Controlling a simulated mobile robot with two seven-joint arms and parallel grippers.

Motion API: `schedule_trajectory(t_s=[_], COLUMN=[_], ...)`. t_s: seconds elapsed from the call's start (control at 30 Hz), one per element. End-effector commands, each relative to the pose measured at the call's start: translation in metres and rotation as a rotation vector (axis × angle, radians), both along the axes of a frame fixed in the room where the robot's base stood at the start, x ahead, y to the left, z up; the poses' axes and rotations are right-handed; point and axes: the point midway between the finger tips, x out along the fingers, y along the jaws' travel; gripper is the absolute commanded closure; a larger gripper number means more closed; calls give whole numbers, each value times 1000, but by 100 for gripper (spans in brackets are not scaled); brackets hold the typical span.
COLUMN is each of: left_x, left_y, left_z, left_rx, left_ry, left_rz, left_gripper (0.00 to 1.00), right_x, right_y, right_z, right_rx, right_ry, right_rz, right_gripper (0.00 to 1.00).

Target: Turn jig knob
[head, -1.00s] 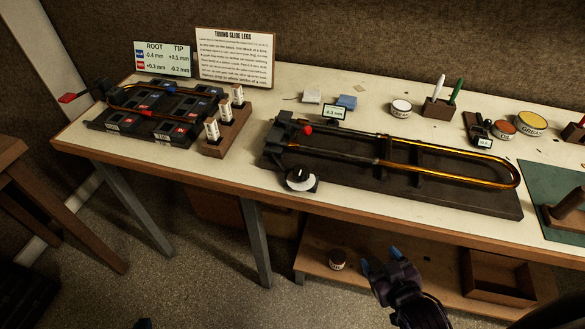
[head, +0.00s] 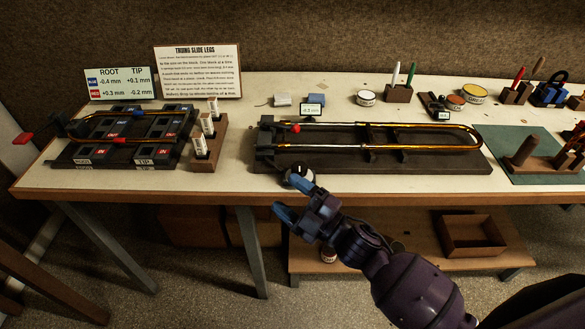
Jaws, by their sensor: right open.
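The jig (head: 330,161) is a dark board on the bench, with a long brass slide (head: 400,148) lying along it. Its knob (head: 295,175) is at the jig's front left, by the bench's front edge, and is partly hidden behind my right gripper. My right gripper (head: 291,197) has blue fingertips and comes up from the lower right. It is open and empty, its upper fingertip overlapping the knob in the picture; I cannot tell whether they touch. A small readout (head: 312,111) behind the jig shows about -0.3 mm. My left gripper is not in view.
A block tray (head: 122,138) with a second brass slide stands at the left, beside a wooden rack of white cylinders (head: 203,148). Two signs (head: 118,83) stand behind. Tins, a pen holder (head: 398,94) and a green mat (head: 515,170) lie to the right. A shelf (head: 400,250) is below.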

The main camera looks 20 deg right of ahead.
Motion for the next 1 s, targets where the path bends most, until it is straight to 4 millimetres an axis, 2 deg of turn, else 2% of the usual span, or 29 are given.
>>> schedule_trajectory(t_s=[0.03, 0.2, 0.37, 0.5, 0.63, 0.77, 0.87, 1.0], left_x=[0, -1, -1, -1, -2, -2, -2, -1], left_y=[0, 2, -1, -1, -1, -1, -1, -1], left_z=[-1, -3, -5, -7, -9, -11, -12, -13], left_rx=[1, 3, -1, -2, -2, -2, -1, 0], left_ry=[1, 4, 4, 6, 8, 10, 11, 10], left_rz=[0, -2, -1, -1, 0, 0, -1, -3], left_gripper=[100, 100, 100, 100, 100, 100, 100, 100], right_x=[3, 1, -9, -15, -15, -4, 10, 40], right_y=[14, 56, 87, 100, 100, 86, 68, 32], right_z=[12, 42, 55, 54, 47, 39, 36, 41], right_rx=[-53, -236, -434, -627, -821, -1032, -1206, -1468], right_ry=[-86, -371, -644, -869, -1057, -1211, -1303, -1378], right_rz=[65, 282, 505, 711, 904, 1099, 1250, 1458], right_gripper=[35, 35, 35, 35, 35, 35, 35, 35])
